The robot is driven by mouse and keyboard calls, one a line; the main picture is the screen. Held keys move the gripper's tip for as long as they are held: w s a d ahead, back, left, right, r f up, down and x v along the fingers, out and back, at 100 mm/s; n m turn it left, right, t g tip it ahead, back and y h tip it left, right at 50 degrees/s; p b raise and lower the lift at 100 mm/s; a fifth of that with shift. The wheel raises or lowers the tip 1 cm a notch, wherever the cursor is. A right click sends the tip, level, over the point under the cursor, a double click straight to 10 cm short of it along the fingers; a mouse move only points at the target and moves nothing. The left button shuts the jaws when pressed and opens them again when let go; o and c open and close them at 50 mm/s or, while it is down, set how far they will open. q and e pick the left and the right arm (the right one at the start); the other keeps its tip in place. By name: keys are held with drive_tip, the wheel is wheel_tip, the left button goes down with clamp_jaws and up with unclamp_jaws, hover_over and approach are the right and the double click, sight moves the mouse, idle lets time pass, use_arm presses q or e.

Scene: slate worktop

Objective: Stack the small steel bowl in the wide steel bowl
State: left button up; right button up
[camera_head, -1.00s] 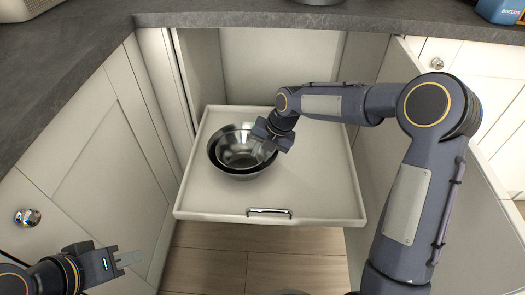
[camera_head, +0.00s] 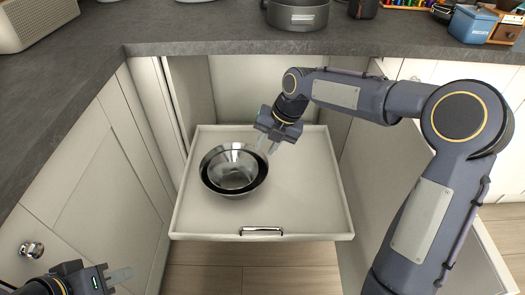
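The small steel bowl (camera_head: 233,172) sits inside the wide steel bowl (camera_head: 207,184), which stands on the left part of a pulled-out white drawer (camera_head: 300,200). The small bowl appears slightly off-centre, with a dark gap showing between the two. My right gripper (camera_head: 267,145) is above and just right of the bowls, apart from them, with its two fingers spread and nothing between them. My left gripper (camera_head: 122,275) is at the lower left, away from the bowls, beside the cabinet front. Its fingers point right and hold nothing visible; their gap is hard to make out.
The drawer's right half is bare. A slate worktop (camera_head: 190,30) runs behind, with a dark pot (camera_head: 297,14) and a blue box (camera_head: 472,24) on it. Open cabinet doors flank the drawer; a knob (camera_head: 31,249) is at left.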

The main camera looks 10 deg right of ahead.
drive_tip(key=s+d+r+m+t, duration=0.1)
drive_tip(key=s+d+r+m, duration=0.2)
drive_tip(key=s+m, duration=0.45)
drive_tip(key=s+d+r+m+t, duration=0.1)
drive_tip(key=s+d+r+m, duration=0.2)
drive_tip(key=s+m, duration=0.45)
drive_tip(key=s+f+m+t, duration=0.2)
drive_tip(key=s+f+m, duration=0.1)
drive_tip(key=s+m, duration=1)
drive_tip(key=m, duration=0.5)
drive_tip(key=shift+s+f, duration=0.15)
drive_tip(key=shift+s, duration=0.2)
drive_tip(key=shift+d, duration=0.1)
wheel_tip(320, 180, up, 27)
drive_tip(key=p, duration=2.7)
